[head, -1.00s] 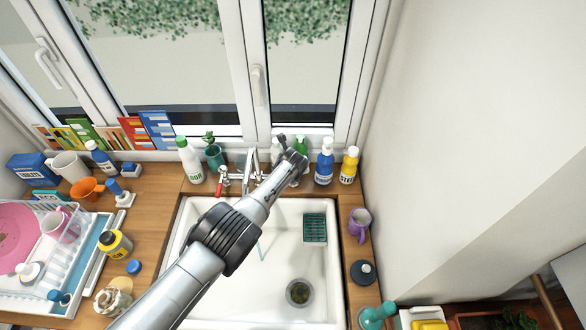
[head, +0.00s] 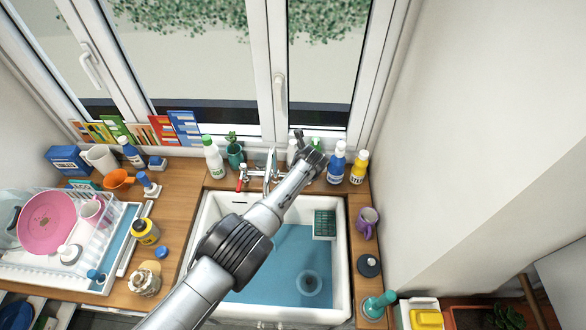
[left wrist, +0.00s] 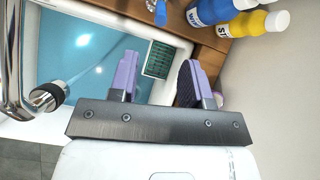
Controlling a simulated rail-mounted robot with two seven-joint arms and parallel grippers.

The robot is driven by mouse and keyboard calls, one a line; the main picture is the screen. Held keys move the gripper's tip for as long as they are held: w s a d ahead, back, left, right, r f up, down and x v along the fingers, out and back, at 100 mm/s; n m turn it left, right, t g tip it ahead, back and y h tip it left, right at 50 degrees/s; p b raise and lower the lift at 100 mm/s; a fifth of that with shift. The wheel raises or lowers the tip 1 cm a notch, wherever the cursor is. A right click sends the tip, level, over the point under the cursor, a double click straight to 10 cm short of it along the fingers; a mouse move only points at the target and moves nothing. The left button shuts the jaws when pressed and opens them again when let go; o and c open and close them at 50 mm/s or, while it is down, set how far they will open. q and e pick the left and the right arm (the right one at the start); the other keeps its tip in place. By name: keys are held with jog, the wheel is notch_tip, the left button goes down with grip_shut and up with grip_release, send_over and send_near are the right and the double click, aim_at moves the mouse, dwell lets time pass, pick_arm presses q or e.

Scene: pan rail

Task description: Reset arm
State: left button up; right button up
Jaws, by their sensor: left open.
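My left arm reaches in from the bottom of the head view across the sink (head: 207,235). My left gripper (head: 308,145) is over the back rim near the tap (head: 271,168), and small in that view. In the left wrist view my left gripper (left wrist: 157,82) shows two purple-grey fingers apart with nothing between them. Blue water (head: 290,260) covers the sink floor. The tap spout (left wrist: 45,98) is at the left of the wrist view, apart from the fingers. My right gripper is not in view.
Blue (head: 337,165) and yellow (head: 359,168) bottles stand right of my gripper. A white bottle (head: 213,160) is left of the tap. A purple mug (head: 367,222) stands on the right counter. A dish rack (head: 117,262) with a pink plate (head: 47,222) is at left.

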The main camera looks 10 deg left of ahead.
pick_arm(q)
jog(key=shift+s+r, duration=0.15)
jog(key=shift+r, duration=0.15)
dwell(0.5)
